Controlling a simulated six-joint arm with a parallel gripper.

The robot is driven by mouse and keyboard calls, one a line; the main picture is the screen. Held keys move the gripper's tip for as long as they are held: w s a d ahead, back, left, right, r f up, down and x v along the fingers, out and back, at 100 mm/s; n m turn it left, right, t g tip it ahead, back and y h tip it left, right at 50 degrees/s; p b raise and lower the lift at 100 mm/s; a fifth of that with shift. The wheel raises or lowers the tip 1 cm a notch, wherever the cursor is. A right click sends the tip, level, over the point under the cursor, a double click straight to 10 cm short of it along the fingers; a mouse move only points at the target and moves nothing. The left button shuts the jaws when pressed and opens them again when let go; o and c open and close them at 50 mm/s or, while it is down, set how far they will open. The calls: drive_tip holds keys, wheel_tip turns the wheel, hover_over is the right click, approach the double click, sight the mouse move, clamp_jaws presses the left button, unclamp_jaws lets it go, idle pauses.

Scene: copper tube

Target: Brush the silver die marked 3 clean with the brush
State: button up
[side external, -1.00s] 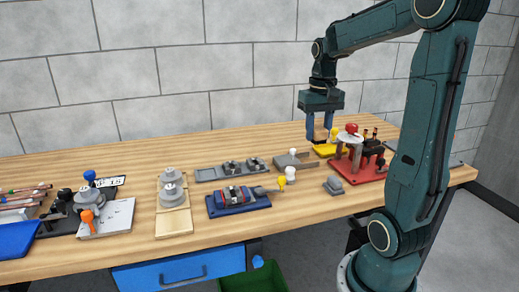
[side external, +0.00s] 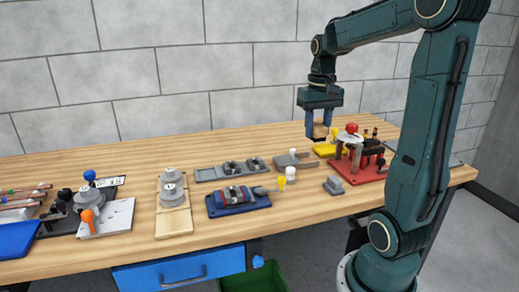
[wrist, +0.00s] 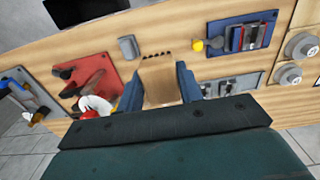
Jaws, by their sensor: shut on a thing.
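My gripper (side external: 319,130) is above the back right of the bench, with its blue fingers pointing down. In the wrist view my gripper (wrist: 160,85) is shut on the brush (wrist: 159,84), a tan wooden block with a row of dark tufts at its far edge. The tray also shows in the wrist view (wrist: 226,80). The numbers on the dies are too small to read, so I cannot tell which is marked 3.
A red base with a press (side external: 367,172) stands to the right, close to my gripper. A blue fixture (side external: 238,207) and a wooden board with grey discs (side external: 173,220) are to the left.

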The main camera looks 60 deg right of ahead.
drive_tip(key=w+a+f+n, duration=0.3)
drive_tip(key=w+a+n, duration=0.1)
drive_tip(key=w, duration=0.4)
drive_tip(key=w+a+f+n, duration=0.4)
drive_tip(key=w+a, duration=0.3)
drive_tip(key=w, duration=0.1)
drive_tip(key=shift+w+a+f+n, duration=0.2)
drive_tip(key=shift+w+f+n, duration=0.05)
drive_tip(key=shift+n, duration=0.15)
drive_tip(key=shift+f, duration=0.1)
